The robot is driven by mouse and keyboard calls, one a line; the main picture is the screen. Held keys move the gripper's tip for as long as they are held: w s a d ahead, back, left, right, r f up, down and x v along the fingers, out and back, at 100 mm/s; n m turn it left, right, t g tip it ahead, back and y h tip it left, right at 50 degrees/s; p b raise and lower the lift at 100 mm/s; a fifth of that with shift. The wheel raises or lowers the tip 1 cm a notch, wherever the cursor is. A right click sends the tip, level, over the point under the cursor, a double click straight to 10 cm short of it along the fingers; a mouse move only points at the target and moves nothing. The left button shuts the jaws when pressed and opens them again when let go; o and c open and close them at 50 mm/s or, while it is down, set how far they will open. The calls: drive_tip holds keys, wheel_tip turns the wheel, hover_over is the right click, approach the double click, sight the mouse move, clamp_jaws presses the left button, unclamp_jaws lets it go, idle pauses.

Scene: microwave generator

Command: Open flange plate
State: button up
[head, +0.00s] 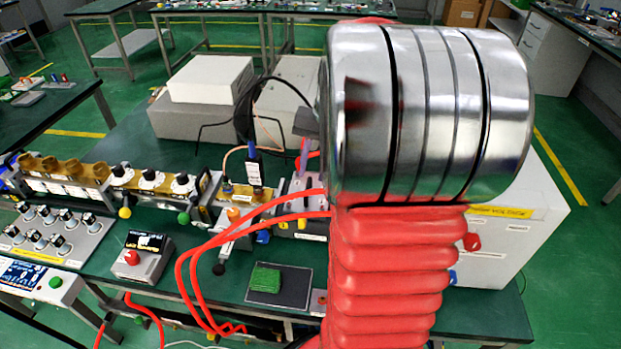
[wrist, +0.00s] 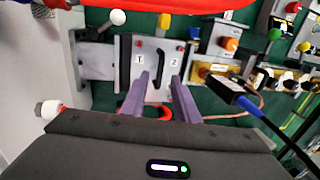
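The grey plate (wrist: 150,50), which I take to be the flange plate, lies near the top middle of the wrist view. It has labels 1 and 2 and a black handle-like bar (wrist: 125,60) at its left side. My gripper (wrist: 159,76) has two purple fingers, apart, reaching over the plate's lower part. Nothing is seen held between them; I cannot tell whether they touch the plate. In the head view the plate (head: 297,188) is partly visible beside my arm, with a purple finger of my gripper (head: 304,152) above it. My arm hides the rest.
A waveguide row (head: 150,182) runs left of the plate. Red cables (head: 200,275) loop in front. A black cable with a blue plug (wrist: 238,95) is right of my fingers. White boxes (head: 210,80) stand behind, and a large white cabinet (head: 530,225) right.

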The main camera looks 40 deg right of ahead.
sight(308, 186)
drive_tip(key=shift+w+a+f, duration=0.15)
drive_tip(key=shift+f, duration=0.8)
drive_tip(key=shift+w+a+f, duration=0.15)
drive_tip(key=shift+f, duration=0.8)
clamp_jaws()
